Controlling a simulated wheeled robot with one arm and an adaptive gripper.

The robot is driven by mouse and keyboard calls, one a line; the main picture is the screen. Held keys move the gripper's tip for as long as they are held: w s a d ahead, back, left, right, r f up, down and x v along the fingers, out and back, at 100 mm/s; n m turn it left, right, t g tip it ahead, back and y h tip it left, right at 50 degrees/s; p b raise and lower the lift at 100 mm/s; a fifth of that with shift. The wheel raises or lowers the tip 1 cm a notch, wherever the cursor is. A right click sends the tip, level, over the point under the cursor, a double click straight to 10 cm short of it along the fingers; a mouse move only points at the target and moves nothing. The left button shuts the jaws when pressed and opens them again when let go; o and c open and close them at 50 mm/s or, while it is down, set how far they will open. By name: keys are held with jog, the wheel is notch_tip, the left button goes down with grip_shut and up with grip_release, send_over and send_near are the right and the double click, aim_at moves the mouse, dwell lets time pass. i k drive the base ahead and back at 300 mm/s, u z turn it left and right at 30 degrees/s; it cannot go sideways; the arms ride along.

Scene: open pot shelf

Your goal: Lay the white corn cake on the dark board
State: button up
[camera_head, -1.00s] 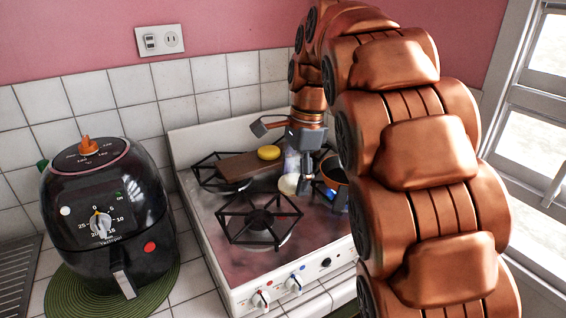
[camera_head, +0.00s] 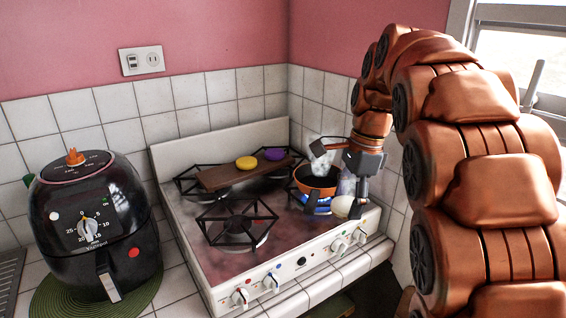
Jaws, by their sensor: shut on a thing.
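The white corn cake (camera_head: 343,206) is a pale round disc at the tip of my gripper (camera_head: 354,206), above the stove's front right part. My gripper is shut on it, and its fingers partly hide its right side. The dark board (camera_head: 212,179) is a brown slab lying across the stove's rear grates, left of my gripper and apart from it. A yellow cake (camera_head: 246,163) and a purple cake (camera_head: 274,154) lie on the board's far side. The near left part of the board is bare.
A copper-coloured pot (camera_head: 316,184) stands over a blue flame (camera_head: 318,205), between my gripper and the board, with whitish steam above it. An empty front left grate (camera_head: 237,221) is nearer. A black air fryer (camera_head: 95,225) stands left of the stove.

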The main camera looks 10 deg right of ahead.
aim_at(225, 172)
jog(key=z, duration=0.3)
jog(key=i, duration=0.6)
jog(key=u, duration=1.9)
